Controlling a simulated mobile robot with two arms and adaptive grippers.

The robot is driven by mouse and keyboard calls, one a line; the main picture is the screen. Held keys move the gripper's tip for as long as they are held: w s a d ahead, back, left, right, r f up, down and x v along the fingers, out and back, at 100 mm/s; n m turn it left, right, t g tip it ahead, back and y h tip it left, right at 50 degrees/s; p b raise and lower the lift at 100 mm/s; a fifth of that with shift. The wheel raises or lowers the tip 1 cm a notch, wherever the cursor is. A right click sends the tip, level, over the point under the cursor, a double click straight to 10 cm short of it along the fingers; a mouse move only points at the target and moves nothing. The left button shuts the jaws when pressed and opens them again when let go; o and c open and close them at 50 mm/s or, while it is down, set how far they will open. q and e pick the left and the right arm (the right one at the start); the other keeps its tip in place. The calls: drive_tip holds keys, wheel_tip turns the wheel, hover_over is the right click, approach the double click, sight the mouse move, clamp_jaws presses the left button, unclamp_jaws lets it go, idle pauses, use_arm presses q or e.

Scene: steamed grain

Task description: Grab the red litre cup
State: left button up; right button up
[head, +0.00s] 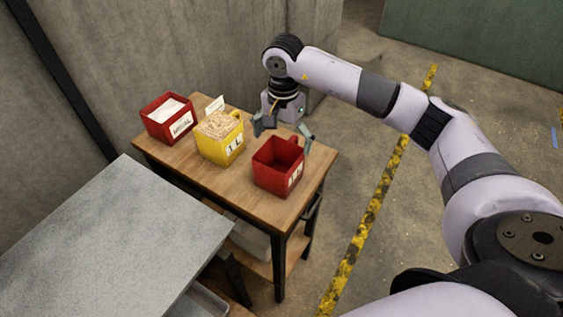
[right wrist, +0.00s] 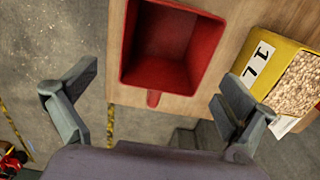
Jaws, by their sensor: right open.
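An empty red cup (head: 278,165) with a pale label stands upright on the right part of the small wooden table. Its lettering is too small to read. Its handle is on the far side. My right gripper (head: 283,131) is open and empty just above and behind the cup. In the right wrist view, the red cup (right wrist: 170,45) lies ahead of the gripper (right wrist: 157,90), with its handle pointing between the spread fingers. I see no contact. My left gripper is not in view.
A yellow cup (head: 222,147) marked "1 L", full of grain, stands beside the red cup. A red bin (head: 168,118) with pale contents is at the table's left end. A small white card (head: 215,105) stands behind. A grey metal table (head: 110,245) is in front.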

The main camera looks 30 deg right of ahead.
sight(281, 153)
drive_tip(key=f+p, duration=0.1)
drive_tip(key=f, duration=0.1)
drive_tip(key=f+p, duration=0.1)
drive_tip(key=f, duration=0.2)
drive_tip(key=shift+w+a+p, duration=0.1)
drive_tip(key=shift+w+p, duration=0.1)
drive_tip(key=shift+p, duration=0.1)
drive_tip(key=shift+f, duration=0.2)
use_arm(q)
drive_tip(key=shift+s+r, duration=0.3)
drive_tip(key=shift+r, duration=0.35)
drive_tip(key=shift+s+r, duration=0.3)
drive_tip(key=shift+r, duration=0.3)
use_arm(e)
drive_tip(key=shift+c, duration=0.4)
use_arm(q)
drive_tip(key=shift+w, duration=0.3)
use_arm(e)
drive_tip(key=c, duration=1.4)
drive_tip(key=shift+c, duration=0.2)
